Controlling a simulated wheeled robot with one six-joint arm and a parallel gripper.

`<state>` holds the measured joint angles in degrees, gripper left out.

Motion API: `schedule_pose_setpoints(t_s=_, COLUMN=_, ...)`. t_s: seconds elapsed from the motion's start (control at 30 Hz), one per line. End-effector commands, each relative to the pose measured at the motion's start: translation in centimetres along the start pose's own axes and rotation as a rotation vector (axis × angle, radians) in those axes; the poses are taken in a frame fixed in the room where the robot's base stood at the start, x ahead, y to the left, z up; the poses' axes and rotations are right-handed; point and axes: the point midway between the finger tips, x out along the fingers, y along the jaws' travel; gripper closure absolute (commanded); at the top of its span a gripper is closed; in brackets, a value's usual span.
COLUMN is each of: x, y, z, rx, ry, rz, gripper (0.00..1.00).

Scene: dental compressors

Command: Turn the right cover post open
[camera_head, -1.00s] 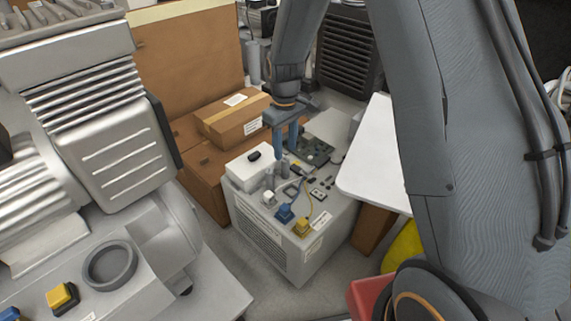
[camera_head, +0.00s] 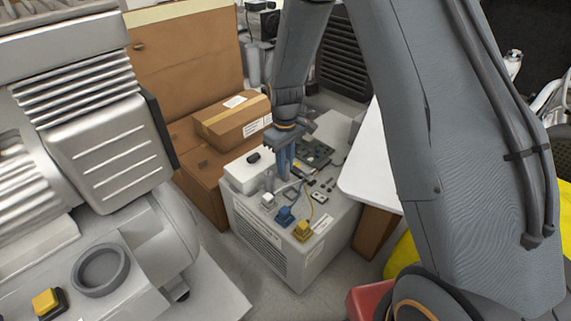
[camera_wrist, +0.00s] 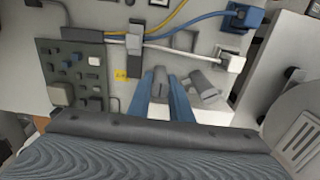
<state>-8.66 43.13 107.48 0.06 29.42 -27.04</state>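The right cover post is a short grey post on top of a light-grey compressor cabinet (camera_head: 290,248). It shows between my two blue fingers in the wrist view (camera_wrist: 160,90), with a dark slot in its end. My gripper (camera_head: 286,178) points down over the cabinet, one finger on each side of this post. The fingers sit close against it and look shut on it; it is mostly hidden by them in the head view. The other grey post (camera_wrist: 204,88) stands beside the fingers in the wrist view, apart from them, and left of them in the head view (camera_head: 269,182).
A blue connector (camera_head: 285,215) and a yellow one (camera_head: 302,231) sit at the cabinet's front edge with cables. A green circuit board (camera_wrist: 75,75) lies close by. Cardboard boxes (camera_head: 232,122) stand behind left, a white panel (camera_head: 368,180) at right.

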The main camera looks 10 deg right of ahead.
Motion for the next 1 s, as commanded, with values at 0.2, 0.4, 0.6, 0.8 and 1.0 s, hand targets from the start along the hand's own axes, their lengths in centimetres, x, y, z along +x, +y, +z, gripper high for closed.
schedule_pose_setpoints(t_s=0.2, x=-0.08, y=0.01, z=0.01, rx=0.015, ry=0.000, rz=0.000, gripper=1.00)
schedule_pose_setpoints(t_s=0.4, x=-0.26, y=0.01, z=-0.01, rx=0.088, ry=0.001, rz=0.000, gripper=1.00)
schedule_pose_setpoints(t_s=0.6, x=-0.38, y=-0.01, z=0.05, rx=0.235, ry=0.000, rz=0.000, gripper=1.00)
schedule_pose_setpoints(t_s=0.8, x=-0.42, y=0.02, z=0.01, rx=0.422, ry=0.002, rz=0.000, gripper=1.00)
schedule_pose_setpoints(t_s=1.0, x=-0.36, y=0.03, z=-0.01, rx=0.607, ry=0.002, rz=0.000, gripper=1.00)
